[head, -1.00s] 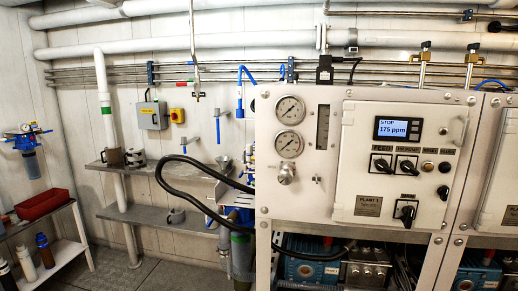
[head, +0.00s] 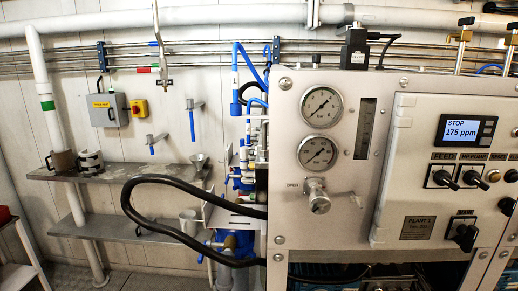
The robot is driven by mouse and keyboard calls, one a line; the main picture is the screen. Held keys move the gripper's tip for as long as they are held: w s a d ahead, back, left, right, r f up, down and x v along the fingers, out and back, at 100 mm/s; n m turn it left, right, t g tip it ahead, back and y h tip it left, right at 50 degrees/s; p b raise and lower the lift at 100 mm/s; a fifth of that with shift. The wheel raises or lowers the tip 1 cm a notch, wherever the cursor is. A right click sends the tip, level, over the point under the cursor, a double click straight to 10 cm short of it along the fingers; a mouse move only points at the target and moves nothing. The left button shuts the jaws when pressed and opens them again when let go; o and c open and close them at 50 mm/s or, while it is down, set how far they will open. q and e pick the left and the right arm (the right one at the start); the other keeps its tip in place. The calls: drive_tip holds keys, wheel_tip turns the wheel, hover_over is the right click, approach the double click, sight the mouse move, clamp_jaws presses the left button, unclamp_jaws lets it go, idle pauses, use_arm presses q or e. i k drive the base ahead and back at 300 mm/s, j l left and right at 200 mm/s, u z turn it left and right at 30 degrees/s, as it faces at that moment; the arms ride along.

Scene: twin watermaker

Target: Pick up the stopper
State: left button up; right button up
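I cannot make out a stopper for certain in the head view. Small items stand on the upper wall shelf (head: 110,174): a brown cup-like piece (head: 62,161), a grey-white ring-shaped piece (head: 91,160) and a small funnel (head: 199,160). A pale cup (head: 188,222) and a smaller grey piece (head: 146,225) are on the lower shelf (head: 110,231). Neither of my grippers shows.
A control panel (head: 419,226) with gauges and a display reading 175 ppm fills the right side. A thick black hose (head: 137,190) loops out in front of the shelves. A white pipe (head: 40,80) stands at the left. Floor shows at lower left.

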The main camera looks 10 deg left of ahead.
sight(244, 150)
drive_tip(key=i+j+z, duration=0.3)
drive_tip(key=j+z, duration=0.25)
drive_tip(key=j, duration=0.3)
drive_tip(key=i+j+z, duration=0.1)
drive_tip(key=j+z, duration=0.2)
drive_tip(key=j, duration=0.15)
drive_tip(key=j+z, duration=0.3)
drive_tip(key=j, duration=0.2)
